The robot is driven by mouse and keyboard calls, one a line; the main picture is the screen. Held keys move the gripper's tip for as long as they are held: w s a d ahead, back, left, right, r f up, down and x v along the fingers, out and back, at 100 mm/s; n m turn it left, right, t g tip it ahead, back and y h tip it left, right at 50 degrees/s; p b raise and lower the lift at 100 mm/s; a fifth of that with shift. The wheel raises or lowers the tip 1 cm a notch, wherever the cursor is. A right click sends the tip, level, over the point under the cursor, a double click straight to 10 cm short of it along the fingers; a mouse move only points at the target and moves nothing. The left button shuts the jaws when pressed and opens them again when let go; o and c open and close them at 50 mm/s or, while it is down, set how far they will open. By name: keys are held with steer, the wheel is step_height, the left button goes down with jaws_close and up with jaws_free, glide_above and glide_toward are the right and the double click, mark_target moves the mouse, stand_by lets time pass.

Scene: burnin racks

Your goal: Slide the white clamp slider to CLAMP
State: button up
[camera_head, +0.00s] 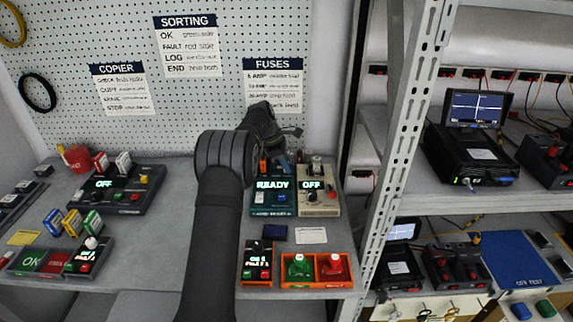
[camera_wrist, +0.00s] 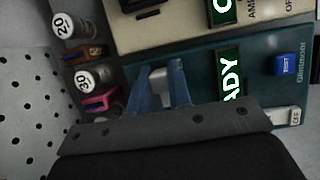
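The teal device with a lit READY display (camera_head: 272,185) stands at the back of the bench; its teal panel also shows in the wrist view (camera_wrist: 265,90). A whitish piece that looks like the clamp slider (camera_wrist: 160,74) is on its far part. My gripper (camera_wrist: 161,80) has two blue fingers, one on each side of this piece. I cannot tell whether they touch it. In the head view my arm hides the fingers and the slider. The CLAMP marking is not readable in either view.
A beige device with an OFF display (camera_head: 317,200) stands right beside the teal one. Numbered white-capped cylinders (camera_wrist: 65,25) and coloured fuse-like pieces lie close by. A pegboard (camera_head: 110,50) rises behind. A metal rack post (camera_head: 405,150) stands to the right.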

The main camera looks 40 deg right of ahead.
mark_target(275, 172)
jaws_close()
steer(key=shift+w+a, duration=1.4)
steer(key=o, duration=0.6)
jaws_free()
steer(key=shift+o, duration=0.4)
steer(key=shift+r, duration=0.1)
steer(key=shift+w+a+r, duration=0.1)
steer(key=shift+r, duration=0.2)
steer(key=v, duration=1.6)
steer(key=shift+r, duration=0.25)
steer(key=shift+f, duration=0.1)
